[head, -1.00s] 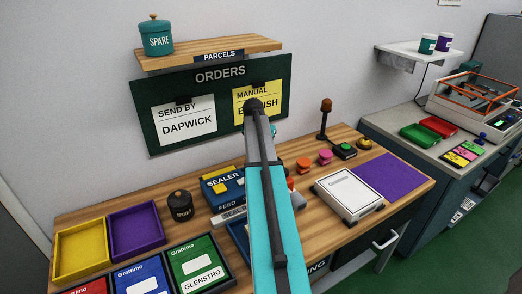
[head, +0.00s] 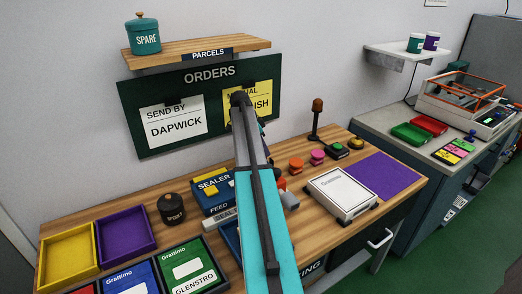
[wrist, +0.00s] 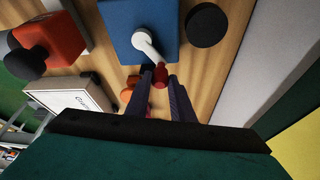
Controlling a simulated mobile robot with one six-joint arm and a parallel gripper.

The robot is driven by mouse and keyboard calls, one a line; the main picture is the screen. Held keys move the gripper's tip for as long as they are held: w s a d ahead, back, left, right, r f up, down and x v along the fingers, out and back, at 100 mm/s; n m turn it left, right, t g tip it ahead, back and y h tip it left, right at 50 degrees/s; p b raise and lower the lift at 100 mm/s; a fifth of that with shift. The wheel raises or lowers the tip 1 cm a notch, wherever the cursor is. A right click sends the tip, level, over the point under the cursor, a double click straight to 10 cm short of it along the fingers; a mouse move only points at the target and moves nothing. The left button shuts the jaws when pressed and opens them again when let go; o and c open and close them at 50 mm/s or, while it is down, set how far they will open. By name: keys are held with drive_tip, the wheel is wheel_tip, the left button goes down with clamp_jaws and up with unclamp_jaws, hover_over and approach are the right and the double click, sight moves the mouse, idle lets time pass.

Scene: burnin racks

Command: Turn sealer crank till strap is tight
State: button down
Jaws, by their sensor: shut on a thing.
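The sealer (head: 214,188) is a blue box with yellow parts on the wooden bench in the head view, partly covered by my arm. In the wrist view, the blue sealer body (wrist: 135,22) shows from above. Its crank (wrist: 148,45) has a white arm ending in a red knob (wrist: 159,76). My gripper (wrist: 165,77) is shut on this red knob, with one dark finger on each side. The gripper and crank are hidden behind my arm in the head view. I cannot make out the strap or how tight it is.
A dark round pot (head: 172,206) stands left of the sealer. Yellow (head: 68,282) and purple (head: 126,257) trays lie further left. Several coloured buttons, a white device (head: 342,194) and a purple mat (head: 382,177) occupy the right. The orders board (head: 205,133) hangs behind.

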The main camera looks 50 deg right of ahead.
drive_tip(key=shift+s+d+m+g+y+b, duration=0.1)
drive_tip(key=shift+s+m+g+y+b, duration=0.3)
drive_tip(key=shift+m, duration=0.75)
drive_tip(key=shift+s+d+m+g+y+b, duration=0.1)
drive_tip(key=shift+s+m+g+y, duration=0.15)
drive_tip(key=shift+s+m, duration=0.6)
drive_tip(key=shift+w+m, duration=0.25)
drive_tip(key=shift+m, duration=0.15)
drive_tip(key=c, duration=1.5)
unclamp_jaws()
drive_tip(key=shift+c, duration=0.2)
drive_tip(key=b+v, duration=0.2)
drive_tip(key=v, duration=1.2)
drive_tip(key=shift+s+f, duration=0.1)
drive_tip(key=shift+f, duration=0.05)
